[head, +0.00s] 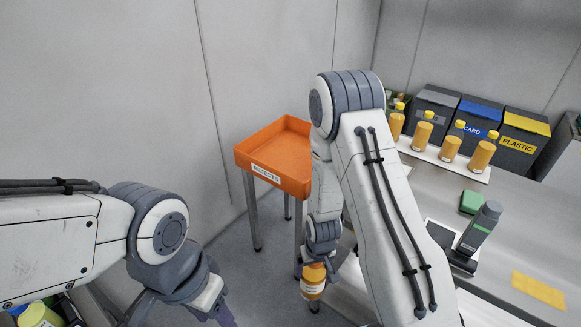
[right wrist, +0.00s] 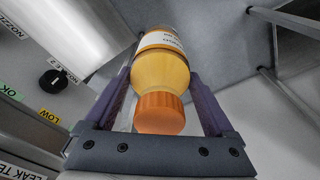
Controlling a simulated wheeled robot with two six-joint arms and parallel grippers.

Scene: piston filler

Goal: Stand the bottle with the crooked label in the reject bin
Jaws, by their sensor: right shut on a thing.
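My right gripper (head: 318,262) is shut on a yellow-orange bottle (head: 313,284) with a white label. The bottle hangs low in front of the reject bin's stand in the head view. In the right wrist view the bottle (right wrist: 160,72) sits between the two purple fingers, its orange cap (right wrist: 159,113) towards the palm. Only part of its label shows there, so I cannot tell its slant. The reject bin (head: 268,172) is an orange open tray marked REJECTS on grey legs, above and behind the bottle. The visible part of its inside is empty. My left gripper (head: 222,312) is cut off at the bottom edge.
Several similar bottles stand on a white tray (head: 440,160) at the right. Behind them are dark bins, one marked PLASTIC (head: 522,137). The bench also holds a green block (head: 472,202) and a grey upright device (head: 480,228). Floor is free left of the bin stand.

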